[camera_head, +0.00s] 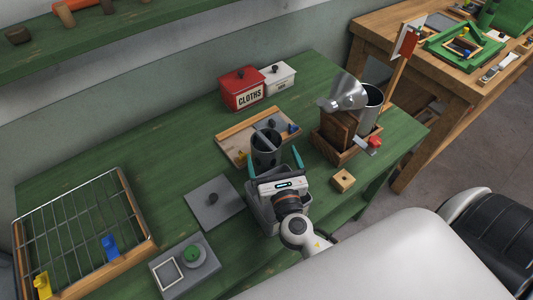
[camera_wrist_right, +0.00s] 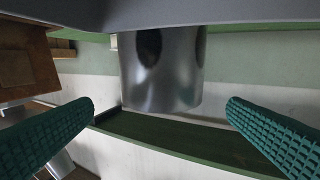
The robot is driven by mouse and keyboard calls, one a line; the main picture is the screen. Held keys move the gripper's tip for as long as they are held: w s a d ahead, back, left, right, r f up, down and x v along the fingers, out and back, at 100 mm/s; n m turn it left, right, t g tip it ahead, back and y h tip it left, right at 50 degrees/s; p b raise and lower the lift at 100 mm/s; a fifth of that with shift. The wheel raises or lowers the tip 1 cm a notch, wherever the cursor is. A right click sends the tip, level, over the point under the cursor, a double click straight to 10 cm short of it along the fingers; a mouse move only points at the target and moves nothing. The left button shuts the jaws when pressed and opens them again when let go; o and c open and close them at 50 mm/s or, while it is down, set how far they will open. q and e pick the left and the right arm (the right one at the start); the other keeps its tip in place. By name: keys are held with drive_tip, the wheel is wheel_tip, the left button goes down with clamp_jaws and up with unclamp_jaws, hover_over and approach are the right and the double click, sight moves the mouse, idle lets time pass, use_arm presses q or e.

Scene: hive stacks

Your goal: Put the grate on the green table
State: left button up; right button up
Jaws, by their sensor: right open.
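A wire grate in a wooden frame (camera_head: 139,209) lies at the left end of the green table (camera_head: 165,150). A blue piece (camera_head: 110,246) and a yellow piece (camera_head: 41,284) show at its near side. My right gripper (camera_head: 272,162) is open, far to the right of the grate, with its teal fingers pointing away over the table. A dark metal can (camera_head: 266,147) shows between the fingers. In the right wrist view a shiny metal cylinder (camera_wrist_right: 162,70) stands beyond the open, empty fingers (camera_wrist_right: 160,135), not gripped. My left gripper is out of view.
A red cloths tin (camera_head: 241,89) and a white tin (camera_head: 279,78) stand at the back. A grey plate (camera_head: 213,201) and a grey block (camera_head: 184,265) lie between grate and gripper. A wooden table (camera_head: 398,80) stands right.

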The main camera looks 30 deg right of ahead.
sight(266, 140)
drive_tip(key=p+x, duration=0.1)
drive_tip(key=x, duration=0.4)
drive_tip(key=shift+w, duration=0.45)
drive_tip(key=shift+w+d+f+p, duration=0.1)
drive_tip(key=shift+w+p, duration=0.2)
drive_tip(key=shift+w, duration=0.1)
drive_tip(key=shift+s, duration=0.1)
drive_tip(key=c, duration=1.5)
drive_tip(key=shift+c, duration=0.7)
drive_tip(key=shift+r, duration=0.2)
